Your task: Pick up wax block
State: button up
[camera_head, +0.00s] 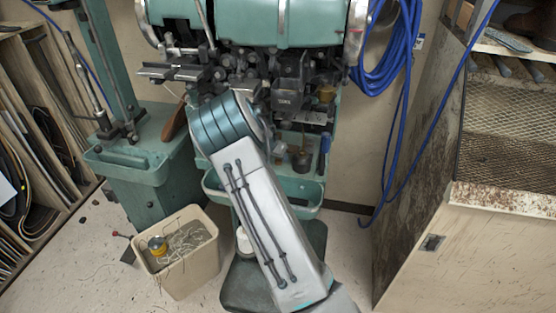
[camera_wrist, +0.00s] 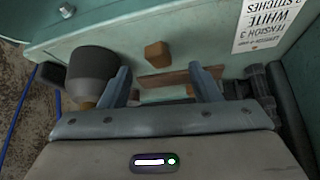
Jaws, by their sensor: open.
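A small amber-brown block, which looks like the wax block (camera_wrist: 158,54), sits on the green machine surface in the wrist view. My gripper (camera_wrist: 160,71) is open, with one finger on each side of the picture's middle. The block lies just beyond the fingertips, roughly centred between them, and nothing is held. In the head view my arm reaches to the green stitching machine (camera_head: 285,22) and hides my gripper; I cannot make out the block there.
A dark grey cylinder (camera_wrist: 93,66) stands left of the fingers, and a flat brown strip (camera_wrist: 170,80) lies between them. A white label (camera_wrist: 268,24) is at upper right. A beige bin (camera_head: 190,262) with thread stands on the floor; blue hose (camera_head: 385,70) hangs right.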

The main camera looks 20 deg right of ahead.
aim_at(279, 161)
jog(key=shift+x, duration=1.7)
jog(key=c, duration=1.2)
jog(key=shift+r, duration=0.1)
jog(key=shift+c, duration=0.2)
